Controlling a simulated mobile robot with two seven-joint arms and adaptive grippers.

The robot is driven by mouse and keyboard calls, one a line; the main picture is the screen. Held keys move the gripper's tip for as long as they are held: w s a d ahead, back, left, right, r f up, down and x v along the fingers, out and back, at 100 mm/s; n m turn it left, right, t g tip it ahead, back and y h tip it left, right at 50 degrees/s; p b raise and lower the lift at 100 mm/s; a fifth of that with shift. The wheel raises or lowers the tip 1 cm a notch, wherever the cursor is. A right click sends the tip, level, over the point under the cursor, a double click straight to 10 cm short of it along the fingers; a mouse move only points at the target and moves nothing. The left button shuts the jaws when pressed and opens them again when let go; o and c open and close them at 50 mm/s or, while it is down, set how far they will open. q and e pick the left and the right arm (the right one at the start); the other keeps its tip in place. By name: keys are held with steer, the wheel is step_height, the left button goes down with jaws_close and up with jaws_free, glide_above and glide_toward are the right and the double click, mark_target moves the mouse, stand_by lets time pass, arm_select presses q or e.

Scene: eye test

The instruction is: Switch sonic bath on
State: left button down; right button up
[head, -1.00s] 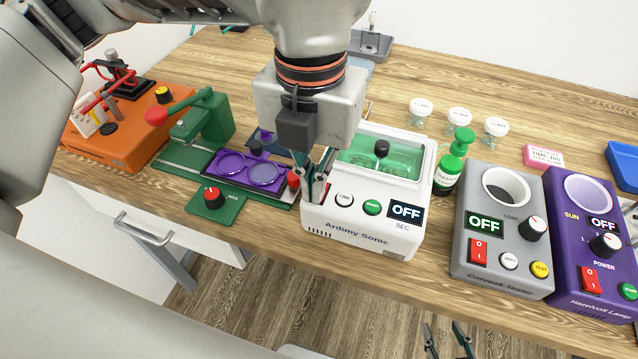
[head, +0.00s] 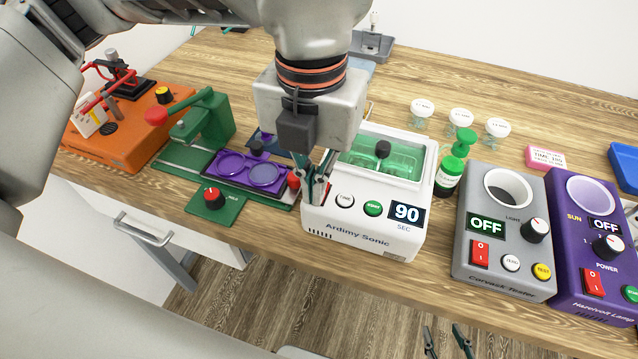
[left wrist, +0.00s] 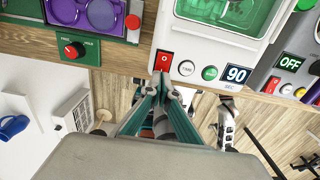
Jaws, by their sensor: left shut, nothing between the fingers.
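The white sonic bath (head: 362,235), labelled Ardimy Sonic, stands at the bench's front edge with a clear window over a green inside. Its display (head: 406,214) reads 90 SEC. Its red power switch (left wrist: 164,60) shows in the left wrist view; in the head view my gripper mostly hides it. My left gripper (head: 317,199) is shut and empty, its fingertips at the lower edge of the switch in the left wrist view (left wrist: 162,80); I cannot tell if they touch it. My right gripper (head: 449,342) shows at the bottom edge, below the bench, its fingers apart.
A grey tester (head: 505,264) and a purple lamp unit (head: 597,290) stand to the right, both reading OFF. A green bottle (head: 449,174) is beside the bath. A green press (head: 205,122) and purple tray (head: 232,181) are left.

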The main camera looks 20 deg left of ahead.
arm_select(q)
step_height(320, 180, up, 6)
steer(key=p, duration=0.2)
steer(key=shift+r+p, duration=0.2)
steer(key=shift+p, duration=0.2)
arm_select(e)
steer(key=shift+t, duration=0.3)
steer(key=r, duration=0.1)
steer(key=w+r, duration=0.1)
steer(key=r, duration=0.2)
steer(key=shift+w+r, duration=0.3)
steer(key=shift+r, duration=0.1)
steer(key=shift+f, duration=0.1)
arm_select(q)
steer(key=shift+s+f, duration=0.1)
arm_select(e)
steer(key=shift+s, duration=0.2)
